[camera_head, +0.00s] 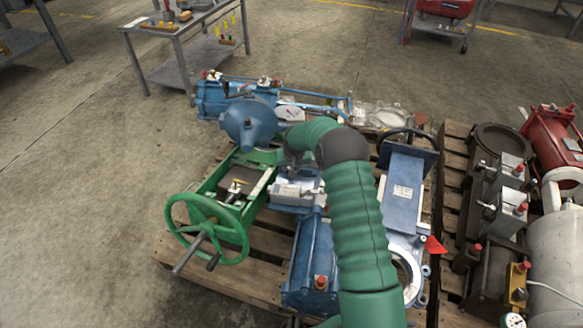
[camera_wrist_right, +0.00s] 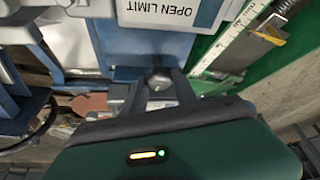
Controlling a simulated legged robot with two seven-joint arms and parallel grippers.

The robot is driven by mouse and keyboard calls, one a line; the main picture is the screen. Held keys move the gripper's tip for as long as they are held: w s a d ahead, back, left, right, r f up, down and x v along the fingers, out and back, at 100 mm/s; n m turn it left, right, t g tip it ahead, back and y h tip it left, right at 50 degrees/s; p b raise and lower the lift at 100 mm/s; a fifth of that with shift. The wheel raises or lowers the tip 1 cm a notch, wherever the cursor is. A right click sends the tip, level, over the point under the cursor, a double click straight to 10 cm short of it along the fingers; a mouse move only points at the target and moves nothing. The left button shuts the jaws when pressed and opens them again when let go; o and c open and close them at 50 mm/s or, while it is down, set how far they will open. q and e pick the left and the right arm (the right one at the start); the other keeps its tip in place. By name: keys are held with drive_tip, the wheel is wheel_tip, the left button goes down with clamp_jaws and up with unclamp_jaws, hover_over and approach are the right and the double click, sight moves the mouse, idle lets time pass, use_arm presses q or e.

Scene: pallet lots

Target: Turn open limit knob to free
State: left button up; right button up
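A white OPEN LIMIT label (camera_wrist_right: 172,10) is on a blue housing at the top of the right wrist view. Below it, a small grey knob (camera_wrist_right: 158,79) sticks out of the blue housing. My right gripper (camera_wrist_right: 157,88) has one dark finger on either side of the knob; the fingers look apart, with a small gap around it. In the head view my green right arm comes up from the bottom and bends over the blue and green valve assembly (camera_head: 236,185). The arm hides the knob there. My left gripper is not in view.
The assembly lies on a wooden pallet (camera_head: 258,272), with a green handwheel (camera_head: 208,226) at left and a blue actuator (camera_head: 405,185) at right. Another loaded pallet (camera_head: 450,205) is close on the right. A metal cart (camera_head: 185,50) stands behind. The concrete floor at left is clear.

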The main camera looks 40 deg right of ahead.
clamp_jaws()
drive_tip(key=n+p, duration=0.1)
drive_tip(key=p, duration=0.3)
drive_tip(key=shift+s+d+r+n+t+y, duration=0.1)
drive_tip(key=shift+r+n+t+y, duration=0.2)
drive_tip(key=shift+r+n+y, duration=0.1)
drive_tip(key=shift+f+n+p, duration=0.15)
drive_tip(key=shift+n+p, duration=0.25)
drive_tip(key=shift+p, duration=0.05)
drive_tip(key=shift+f, duration=0.25)
drive_tip(key=o, duration=0.8)
unclamp_jaws()
